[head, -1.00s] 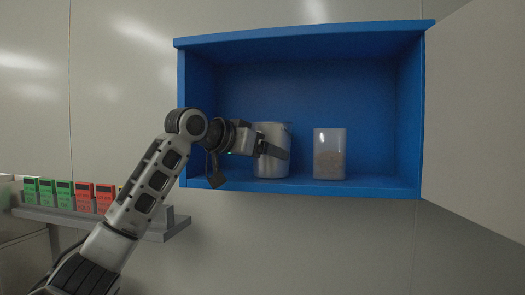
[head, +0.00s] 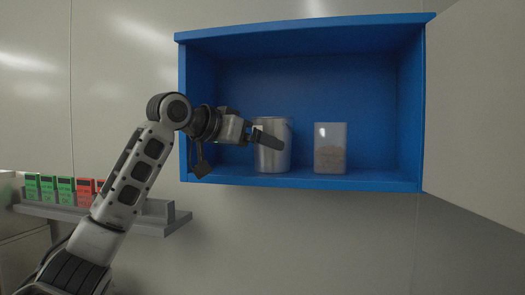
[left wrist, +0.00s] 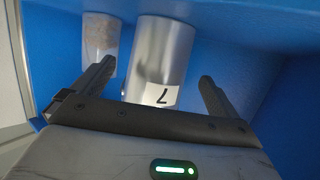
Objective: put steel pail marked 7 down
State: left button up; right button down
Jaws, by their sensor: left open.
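The steel pail marked 7 (head: 272,153) stands upright on the floor of the blue cabinet (head: 300,180), left of the middle. In the left wrist view the pail (left wrist: 160,55) shows a white label with a 7. My left gripper (head: 262,136) is at the pail's front left in the head view, and one finger crosses in front of it. In the left wrist view the gripper (left wrist: 158,80) is open, with a finger on each side of the pail and gaps between. My right gripper is not in view.
The cabinet door (head: 478,110) is open at the right. A grey shelf (head: 150,222) with green and red boxes is at lower left.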

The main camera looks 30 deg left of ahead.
pick_arm(q)
jog(key=b+v, duration=0.1)
jog(key=v, duration=0.7)
jog(key=shift+s+b, duration=0.3)
jog(key=shift+s, duration=0.05)
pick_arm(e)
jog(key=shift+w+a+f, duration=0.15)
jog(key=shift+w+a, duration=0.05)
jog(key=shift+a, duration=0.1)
pick_arm(q)
jog(key=shift+a, duration=0.1)
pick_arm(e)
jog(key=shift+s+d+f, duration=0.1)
